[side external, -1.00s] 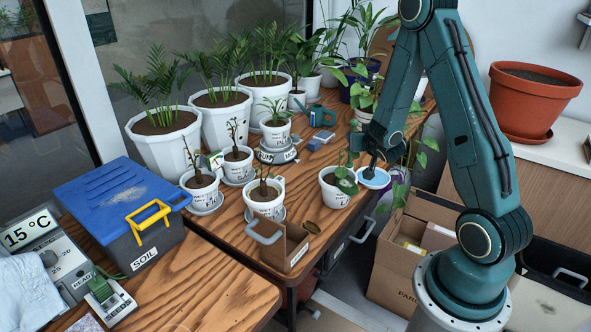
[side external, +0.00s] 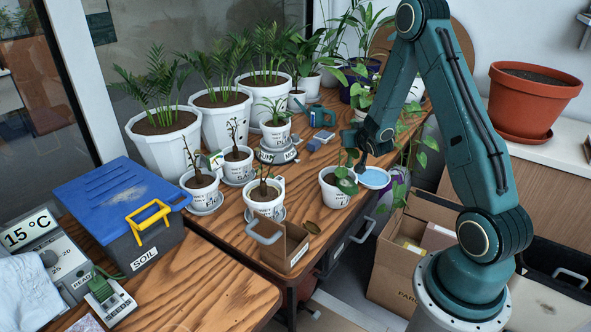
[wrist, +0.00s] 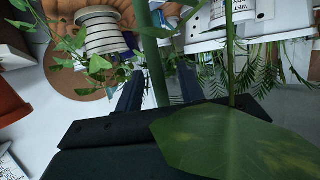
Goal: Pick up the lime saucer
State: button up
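I see no saucer that is clearly lime in either view. A pale blue saucer (side external: 374,178) sits at the right edge of the table, beside a white pot (side external: 334,190) with a leafy plant. My gripper (side external: 362,165) is just above and left of this saucer, close to the plant's leaves. The wrist view shows the two dark fingers of my gripper (wrist: 158,92) apart, with a green stem passing in view between them. A large leaf (wrist: 225,140) covers the lower right of that view. I see nothing held.
A stack of grey saucers (side external: 278,155) stands under a small potted plant mid-table. Several white pots with palms line the back. A blue-lidded soil bin (side external: 120,200) is at left. An open cardboard box (side external: 415,240) is below the table's right edge.

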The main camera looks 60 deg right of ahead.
jog(key=shift+w+d+f, duration=0.25)
jog(key=shift+w+d, duration=0.2)
jog(key=shift+d, duration=0.05)
jog(key=shift+c, duration=0.5)
grip_shut()
